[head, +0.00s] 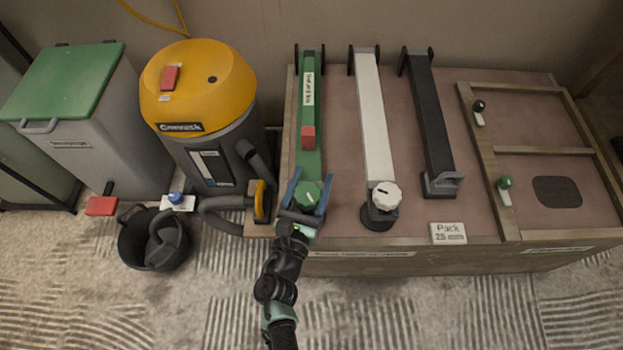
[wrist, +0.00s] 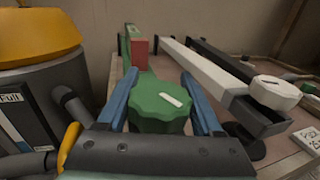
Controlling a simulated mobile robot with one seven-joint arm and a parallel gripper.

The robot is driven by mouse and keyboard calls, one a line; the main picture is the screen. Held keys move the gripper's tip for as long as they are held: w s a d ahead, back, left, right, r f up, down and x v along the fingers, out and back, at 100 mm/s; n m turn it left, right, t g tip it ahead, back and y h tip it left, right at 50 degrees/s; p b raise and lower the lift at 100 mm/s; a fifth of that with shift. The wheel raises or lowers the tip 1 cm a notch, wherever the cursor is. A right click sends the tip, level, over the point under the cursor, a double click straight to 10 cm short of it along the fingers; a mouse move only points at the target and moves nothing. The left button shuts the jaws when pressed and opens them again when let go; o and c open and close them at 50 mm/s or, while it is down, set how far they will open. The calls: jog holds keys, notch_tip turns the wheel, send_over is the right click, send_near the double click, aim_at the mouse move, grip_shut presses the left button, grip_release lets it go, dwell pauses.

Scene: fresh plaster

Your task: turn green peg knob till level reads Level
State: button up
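The green scalloped knob (head: 309,194) sits at the near end of a green beam (head: 312,160). It has a white mark on top, which shows slanted in the wrist view (wrist: 170,99). My gripper (head: 312,178) reaches over it with one blue finger on each side. In the wrist view my gripper (wrist: 159,73) is spread about as wide as the knob, with thin gaps seeming to show at the sides; contact is hard to tell. A red block (head: 308,137) and a small label (head: 308,89) are on the beam. The label is too small to read. No level reading is legible.
Beside it lie a white beam (head: 374,120) with a white knob (head: 384,196) and a black beam (head: 429,125). A small green-topped peg (head: 505,183) is on the right panel. A yellow-topped vacuum (head: 208,95) and hose stand close left. A black bucket (head: 140,245) is on the floor.

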jog(key=c, duration=0.7)
jog(key=shift+m+h, duration=0.3)
jog(key=shift+h, duration=0.1)
jog(key=m+h, duration=0.1)
jog(key=g+h, duration=0.1)
jog(key=shift+d+m+g+h+p, duration=0.25)
jog(key=shift+m+g+h+p, duration=0.05)
jog(key=shift+m+p, duration=0.1)
jog(key=h, duration=0.1)
jog(key=m+g+h, duration=0.1)
jog(key=m+h, duration=0.1)
jog(key=shift+s+d+g+b, duration=0.25)
jog(key=shift+g+b, duration=0.05)
jog(key=shift+g, duration=0.1)
jog(key=shift+s+d+m+g+h+b, duration=0.15)
jog(key=shift+m+g+h+b, duration=0.1)
jog(key=shift+m+g+h, duration=0.3)
jog(key=shift+s+d+m+g+h+b, duration=0.1)
jog(key=shift+m+g+h+b, duration=0.1)
jog(key=shift+m+g+h, duration=0.3)
jog(key=o, duration=1.4)
jog(key=shift+c, duration=0.2)
